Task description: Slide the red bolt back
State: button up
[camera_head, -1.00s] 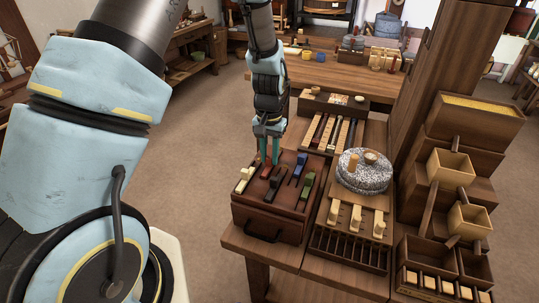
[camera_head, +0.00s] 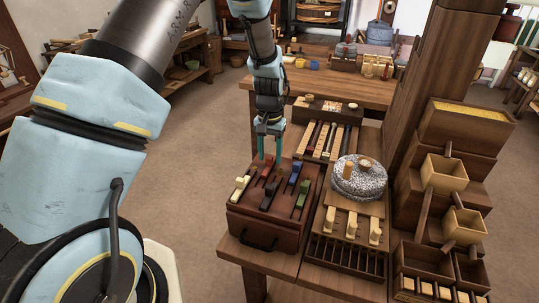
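A dark reddish-brown box (camera_head: 268,222) with a curved handle on its front stands at the left of the bench. Several coloured bolts lie in slots on its top. The red bolt (camera_head: 266,171) is small and sits toward the back, between the cream bolt (camera_head: 240,186) and the blue bolt (camera_head: 294,175). A dark bolt (camera_head: 269,192) lies in front of it, and a green bolt (camera_head: 303,193) is at the right. My gripper (camera_head: 270,156) points down just above and behind the red bolt. Its teal fingers are apart, with nothing visible between them.
Right of the box, a speckled round quern stone (camera_head: 360,178) sits on a wooden board with pale pegs. Behind are a rack of dark and light strips (camera_head: 325,140) and a wooden table (camera_head: 320,87). A tall cabinet and open boxes (camera_head: 445,172) stand at the right.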

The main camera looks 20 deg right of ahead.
notch_tip(320, 180, up, 11)
jog(key=b, duration=0.2)
dwell(0.6)
jog(key=shift+f, duration=0.1)
jog(key=w+a+r+n, duration=0.1)
jog(key=a+r+n, duration=0.2)
jog(key=a, duration=1.4)
jog(key=s+a+n, duration=0.2)
jog(key=s+a, duration=0.2)
jog(key=a, duration=0.4)
jog(key=s+a+n+t, duration=0.1)
jog(key=s+a, duration=0.3)
jog(key=a, duration=0.4)
jog(key=shift+s+n+t, duration=0.2)
jog(key=shift+n+t, duration=0.1)
jog(key=shift+n, duration=0.4)
